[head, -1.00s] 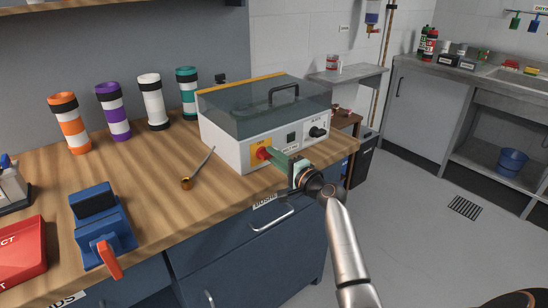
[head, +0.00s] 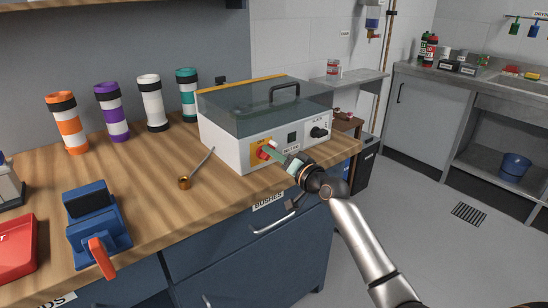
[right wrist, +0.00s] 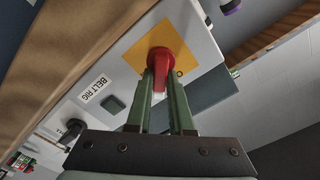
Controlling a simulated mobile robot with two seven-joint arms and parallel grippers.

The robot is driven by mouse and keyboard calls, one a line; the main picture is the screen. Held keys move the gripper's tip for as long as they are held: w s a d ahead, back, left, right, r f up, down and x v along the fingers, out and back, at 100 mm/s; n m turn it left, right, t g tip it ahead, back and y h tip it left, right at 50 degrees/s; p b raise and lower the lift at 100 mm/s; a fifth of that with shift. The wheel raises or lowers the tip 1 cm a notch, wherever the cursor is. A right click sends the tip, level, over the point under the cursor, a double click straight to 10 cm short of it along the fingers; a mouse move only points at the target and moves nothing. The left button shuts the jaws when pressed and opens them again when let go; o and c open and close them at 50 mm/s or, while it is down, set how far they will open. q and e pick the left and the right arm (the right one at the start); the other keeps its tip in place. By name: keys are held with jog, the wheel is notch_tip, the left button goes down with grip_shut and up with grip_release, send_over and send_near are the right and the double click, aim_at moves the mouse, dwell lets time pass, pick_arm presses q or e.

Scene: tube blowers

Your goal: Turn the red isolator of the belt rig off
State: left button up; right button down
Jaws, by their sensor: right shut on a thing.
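The belt rig (head: 225,140) is a white box with a clear grey lid on the wooden bench. Its red isolator (head: 264,153) sits on a yellow plate (head: 256,145) at the left of the front panel. My right gripper (head: 270,150) reaches it from the front right, with its green fingers shut on the handle. In the right wrist view, the red isolator (right wrist: 165,58) lies between the fingertips, on the yellow plate (right wrist: 188,38). The fingers hide part of the handle and plate markings, so I cannot read its setting. My left gripper is not in view.
A black knob (head: 318,132) is at the right of the panel. A brass piece (head: 184,182) with a rod lies left of the rig. Several banded tubes stand behind, and a blue device (head: 95,222) with a red lever is at the front left.

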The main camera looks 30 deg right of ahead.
jog(key=n, duration=0.3)
jog(key=shift+a+r, duration=0.1)
jog(key=shift+a, duration=0.05)
jog(key=n, duration=0.1)
jog(key=n+p, duration=0.1)
jog(key=n, duration=0.2)
jog(key=shift+a+r, duration=0.15)
jog(key=shift+a, duration=0.1)
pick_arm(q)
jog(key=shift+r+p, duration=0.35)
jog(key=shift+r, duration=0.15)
pick_arm(e)
jog(key=shift+n, duration=0.8)
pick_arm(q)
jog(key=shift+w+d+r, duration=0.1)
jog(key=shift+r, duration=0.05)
pick_arm(e)
jog(key=shift+a, duration=0.1)
jog(key=c, duration=0.8)
grip_release()
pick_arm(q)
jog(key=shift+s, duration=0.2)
pick_arm(e)
jog(key=shift+s, duration=0.15)
